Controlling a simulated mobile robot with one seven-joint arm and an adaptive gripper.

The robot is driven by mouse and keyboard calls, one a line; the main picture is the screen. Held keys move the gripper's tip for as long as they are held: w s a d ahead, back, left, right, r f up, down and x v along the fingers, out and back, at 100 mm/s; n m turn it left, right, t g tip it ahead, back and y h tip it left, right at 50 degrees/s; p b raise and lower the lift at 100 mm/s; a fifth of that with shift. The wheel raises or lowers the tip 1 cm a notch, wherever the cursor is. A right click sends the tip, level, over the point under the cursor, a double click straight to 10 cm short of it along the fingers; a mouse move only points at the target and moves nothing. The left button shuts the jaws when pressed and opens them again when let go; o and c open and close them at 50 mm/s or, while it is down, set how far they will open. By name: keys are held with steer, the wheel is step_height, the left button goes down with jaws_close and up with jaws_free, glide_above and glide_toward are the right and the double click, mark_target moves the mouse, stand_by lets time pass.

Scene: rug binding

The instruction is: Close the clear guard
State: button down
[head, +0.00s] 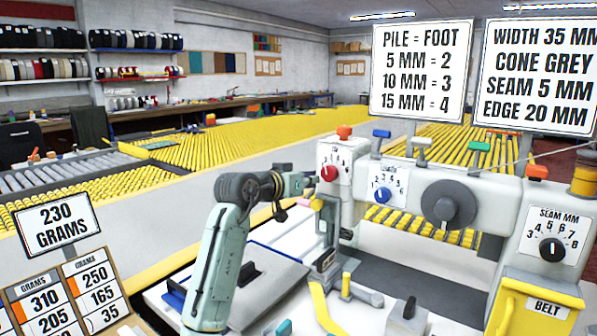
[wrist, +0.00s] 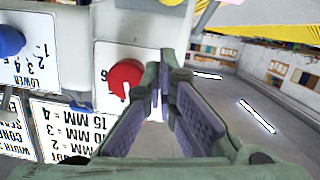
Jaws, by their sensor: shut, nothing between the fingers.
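A sewing machine (head: 425,180) with a white body stands at the right of the head view. I cannot make out the clear guard for certain in either view; it may be hidden or too transparent to tell. My gripper (head: 297,185) is at the left end of the machine head, close to a red knob (head: 328,173), partly hidden by my own arm. In the wrist view my gripper (wrist: 168,75) is shut with nothing held. Its fingers are beside the red knob (wrist: 125,77); contact cannot be told.
A blue knob (head: 382,195) and a dark handwheel (head: 448,205) are on the machine. Two signs (head: 421,72) rise above it. A yellow lever (head: 325,308) stands in front. A weight sign (head: 56,222) is at left. Yellow roller tables (head: 225,142) fill the back.

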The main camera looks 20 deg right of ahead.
steer(key=shift+s+f+p, duration=0.1)
steer(key=shift+f+p, duration=0.2)
steer(key=shift+f, duration=1.3)
steer(key=b, duration=0.4)
glide_toward(322, 215)
steer(key=x, duration=0.4)
steer(key=shift+d, duration=0.2)
steer(key=shift+f, duration=0.1)
